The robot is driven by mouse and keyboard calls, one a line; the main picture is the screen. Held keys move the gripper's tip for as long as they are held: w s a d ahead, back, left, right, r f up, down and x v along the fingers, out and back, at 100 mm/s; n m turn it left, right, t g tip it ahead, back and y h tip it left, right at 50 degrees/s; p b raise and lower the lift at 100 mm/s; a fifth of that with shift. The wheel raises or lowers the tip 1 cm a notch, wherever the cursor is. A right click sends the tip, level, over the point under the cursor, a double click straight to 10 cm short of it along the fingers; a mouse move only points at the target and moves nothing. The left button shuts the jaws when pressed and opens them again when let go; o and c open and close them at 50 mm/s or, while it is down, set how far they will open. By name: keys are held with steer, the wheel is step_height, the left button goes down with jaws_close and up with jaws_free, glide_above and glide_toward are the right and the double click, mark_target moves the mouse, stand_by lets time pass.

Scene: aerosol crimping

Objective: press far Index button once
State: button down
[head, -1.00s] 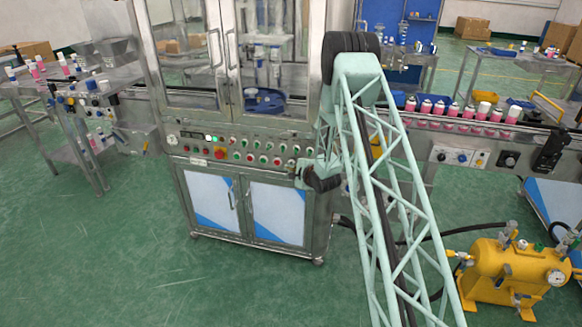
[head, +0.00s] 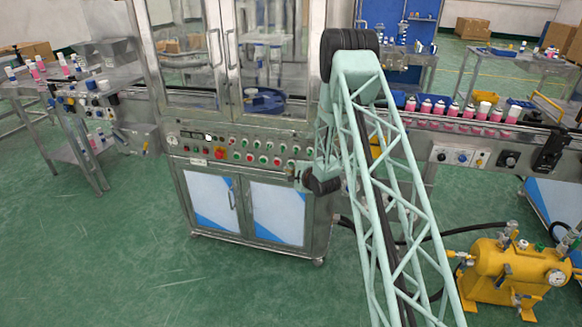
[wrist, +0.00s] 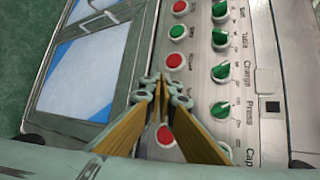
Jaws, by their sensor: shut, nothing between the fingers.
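The crimping machine's control panel (head: 240,150) carries rows of small red and green buttons and knobs. In the wrist view my gripper (wrist: 163,84) is shut and empty, its fingertips together over the panel's button row. A red button (wrist: 174,61) lies just beyond the tips, with a green button (wrist: 177,32) farther along. Another red button (wrist: 165,135) shows between the fingers. I cannot read an Index label, so I cannot tell which button is the far Index one. Contact between tips and panel cannot be told. In the head view the fingers are too small to make out.
Green knobs (wrist: 222,72) labelled Table, Charge and Press stand in a row beside the buttons, close to my right finger. Cabinet doors (head: 277,212) lie below the panel. A conveyor with pink-white cans (head: 440,108) runs right. A yellow tank (head: 505,273) stands on the floor.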

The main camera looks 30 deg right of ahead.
steer(key=shift+s+a+b, duration=0.3)
steer(key=shift+s+a, duration=1.1)
steer(key=shift+s, duration=0.2)
steer(key=shift+r, duration=0.1)
steer(key=s+a+r+n+g, duration=0.1)
steer(key=s+a+r+n, duration=0.2)
steer(key=r, duration=0.7)
steer(key=s+a+r+n+g, duration=0.1)
steer(key=s+a+r+n, duration=0.15)
steer(key=r, duration=0.75)
steer(key=s+a+r+n+g+h, duration=0.1)
steer(key=s+a+r+n, duration=0.25)
steer(key=s+r, duration=0.45)
steer(key=s+a+r+n+g, duration=0.2)
steer(key=s+a+r, duration=0.3)
steer(key=s+r, duration=0.3)
steer(key=s+a+r+n+g, duration=0.1)
steer(key=s+a+r+n, duration=0.2)
steer(key=s, duration=1.2)
steer(key=s+a+r+n+g+y, duration=0.1)
steer(key=s+a+n, duration=0.3)
steer(key=s, duration=1.2)
steer(key=s+a+r+n+g, duration=0.2)
steer(key=s+a+r+n, duration=0.2)
steer(key=s, duration=1.1)
steer(key=shift+s+a+r, duration=0.3)
steer(key=shift+s+a, duration=0.1)
steer(key=shift+a, duration=0.4)
